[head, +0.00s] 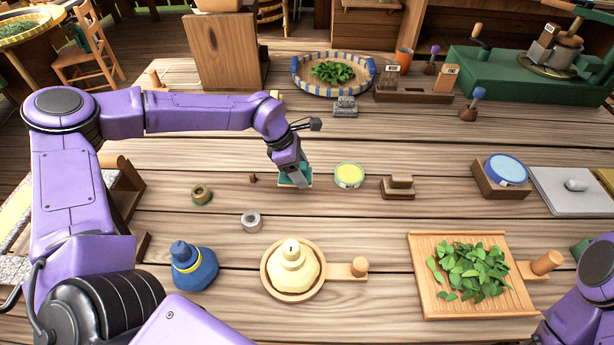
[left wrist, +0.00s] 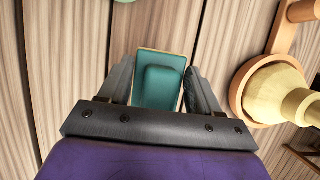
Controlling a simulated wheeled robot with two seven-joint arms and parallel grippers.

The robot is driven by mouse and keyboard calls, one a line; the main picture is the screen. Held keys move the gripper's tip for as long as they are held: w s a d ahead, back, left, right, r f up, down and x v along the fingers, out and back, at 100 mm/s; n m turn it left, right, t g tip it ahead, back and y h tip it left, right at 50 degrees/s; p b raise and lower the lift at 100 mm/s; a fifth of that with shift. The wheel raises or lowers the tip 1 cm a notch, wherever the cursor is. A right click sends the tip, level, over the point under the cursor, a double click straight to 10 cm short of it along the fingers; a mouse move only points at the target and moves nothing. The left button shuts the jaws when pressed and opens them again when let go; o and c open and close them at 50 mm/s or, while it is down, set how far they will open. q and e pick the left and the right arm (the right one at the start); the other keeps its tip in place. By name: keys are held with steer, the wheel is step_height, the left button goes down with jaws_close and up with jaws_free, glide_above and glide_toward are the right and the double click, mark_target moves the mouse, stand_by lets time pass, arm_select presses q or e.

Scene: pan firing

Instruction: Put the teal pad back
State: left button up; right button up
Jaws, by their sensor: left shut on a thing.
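The teal pad (head: 307,176) is a small block with a raised teal grip and a light wooden edge. It is over the middle of the plank table, left of the yellow round tin (head: 348,176). My left gripper (head: 293,180) is shut on it and partly covers it in the head view. In the left wrist view, the pad (left wrist: 160,84) sits between the two fingers of my left gripper (left wrist: 160,90). I cannot tell whether the pad touches the table. My right gripper is out of view.
A small wooden block stand (head: 398,188) is right of the tin. A pan with a cream lidded piece (head: 291,268), a blue pot (head: 193,268), and a wooden tray of leaves (head: 420,300) line the front. A blue-rimmed basket (head: 300,84) stands behind.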

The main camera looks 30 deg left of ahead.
mark_target(308, 173)
arm_select(q)
steer(key=w+f, duration=0.2)
steer(key=w+f+p, duration=0.1)
steer(key=w+f, duration=0.1)
steer(key=f, duration=0.1)
steer(key=shift+d+f, duration=0.1)
step_height(308, 173, down, 2)
steer(key=shift+f, duration=0.3)
steer(key=shift+f+b, duration=0.25)
steer(key=shift+b, duration=0.1)
steer(key=o, duration=0.9)
steer(key=shift+r, duration=0.1)
steer(key=shift+o, duration=0.2)
steer(key=shift+s, duration=0.1)
